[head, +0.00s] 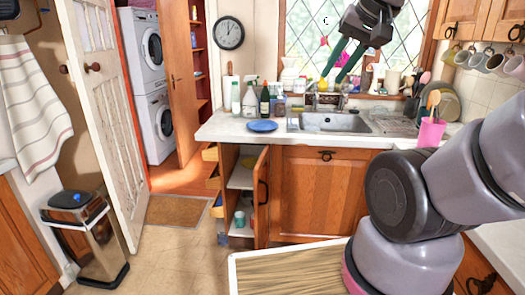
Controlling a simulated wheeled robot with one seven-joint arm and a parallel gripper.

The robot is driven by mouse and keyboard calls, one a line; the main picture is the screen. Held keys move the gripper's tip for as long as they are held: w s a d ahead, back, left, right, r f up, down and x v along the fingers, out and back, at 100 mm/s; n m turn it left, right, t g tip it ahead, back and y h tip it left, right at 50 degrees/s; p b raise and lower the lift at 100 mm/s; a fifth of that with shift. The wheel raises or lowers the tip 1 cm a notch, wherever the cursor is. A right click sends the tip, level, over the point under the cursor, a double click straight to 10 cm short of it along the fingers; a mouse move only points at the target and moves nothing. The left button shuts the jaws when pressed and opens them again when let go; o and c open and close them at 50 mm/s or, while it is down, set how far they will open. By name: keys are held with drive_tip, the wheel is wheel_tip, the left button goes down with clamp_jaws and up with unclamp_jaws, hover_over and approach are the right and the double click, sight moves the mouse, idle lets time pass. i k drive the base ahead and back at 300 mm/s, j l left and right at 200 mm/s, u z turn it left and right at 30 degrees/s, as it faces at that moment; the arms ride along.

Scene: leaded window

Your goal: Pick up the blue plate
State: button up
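The blue plate (262,126) lies flat on the white counter, left of the sink. My gripper (333,78) hangs in front of the window, above the sink, to the right of the plate and higher in the picture. Its two green fingers point down and to the left with a gap between them. I see nothing held between them. The plate is in full view and my gripper is apart from it.
Several bottles (250,98) stand just behind the plate. The sink (335,122) and tap (326,98) are to its right. An open cupboard door (262,195) sticks out below the counter. A wooden-topped surface (290,272) is in the foreground.

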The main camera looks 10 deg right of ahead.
sight(258, 126)
drive_tip(key=i+l, duration=0.3)
drive_tip(key=i, duration=0.2)
drive_tip(key=i+l+u, duration=0.1)
drive_tip(key=i+l, duration=0.2)
drive_tip(key=i, duration=0.2)
